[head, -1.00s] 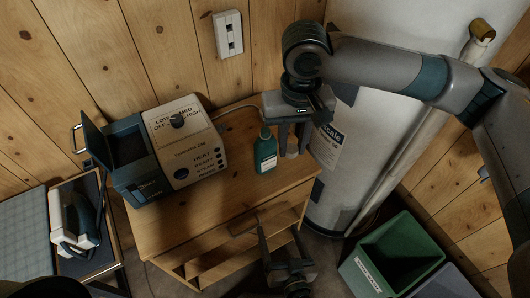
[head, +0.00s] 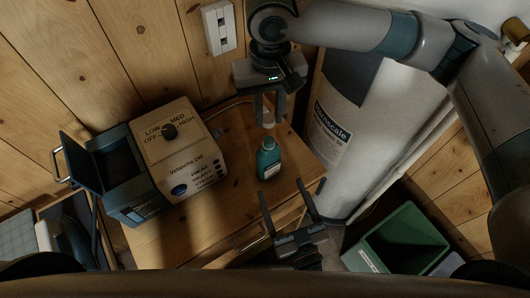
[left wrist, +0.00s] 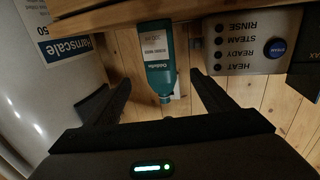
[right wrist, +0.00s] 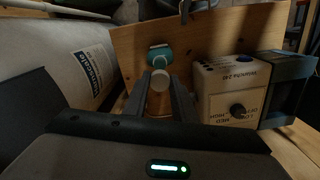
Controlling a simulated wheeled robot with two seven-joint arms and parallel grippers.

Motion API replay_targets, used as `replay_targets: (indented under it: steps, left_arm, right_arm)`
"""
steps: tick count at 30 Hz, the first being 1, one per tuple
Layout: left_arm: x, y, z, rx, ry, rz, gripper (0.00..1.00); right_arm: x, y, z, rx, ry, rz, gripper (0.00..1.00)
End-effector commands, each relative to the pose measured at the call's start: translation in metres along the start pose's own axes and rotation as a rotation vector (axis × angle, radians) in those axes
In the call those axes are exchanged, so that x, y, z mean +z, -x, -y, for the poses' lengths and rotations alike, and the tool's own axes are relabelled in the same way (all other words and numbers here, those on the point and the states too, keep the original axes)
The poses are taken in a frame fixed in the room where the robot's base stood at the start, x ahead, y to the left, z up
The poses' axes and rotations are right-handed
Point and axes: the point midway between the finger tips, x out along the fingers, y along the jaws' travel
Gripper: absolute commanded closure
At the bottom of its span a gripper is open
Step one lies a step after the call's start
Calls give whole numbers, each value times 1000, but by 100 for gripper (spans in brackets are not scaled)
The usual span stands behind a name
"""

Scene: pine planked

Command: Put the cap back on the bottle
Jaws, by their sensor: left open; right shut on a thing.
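The teal bottle (head: 268,163) stands upright on the wooden cabinet top, its neck bare. It also shows in the left wrist view (left wrist: 158,62) and the right wrist view (right wrist: 176,52). My right gripper (head: 268,120) points down and is shut on the white cap (right wrist: 159,79). In the head view the cap (head: 269,121) appears just above the bottle neck; whether they touch is unclear. My left gripper (head: 281,188) is open and empty in front of the bottle. In the left wrist view the bottle appears between and beyond its fingers.
A cream steam appliance (head: 185,150) with a dark open-lidded box stands left of the bottle on the cabinet (head: 225,222). A large white tank (head: 365,125) stands close on the right. A green bin (head: 400,240) is on the floor at lower right.

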Motion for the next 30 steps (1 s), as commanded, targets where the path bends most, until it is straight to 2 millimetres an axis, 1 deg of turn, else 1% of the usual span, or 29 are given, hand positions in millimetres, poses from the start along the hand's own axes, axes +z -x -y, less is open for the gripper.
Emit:
replay_targets:
  steps: [11,16,20,23,30]
  left_arm:
    - [0,-1,0,-1,0,0,24]
    - [0,-9,0,-1,0,0,24]
    - [0,-21,0,-2,0,-2,24]
    - [0,-34,0,-1,0,-2,24]
    - [0,-73,0,-2,0,-2,24]
  right_arm:
    - [0,0,0,0,0,0,96]
    - [0,0,0,0,0,0,96]
    - [0,0,0,0,0,0,96]
    - [0,0,0,0,0,0,96]
    - [0,0,0,0,0,0,96]
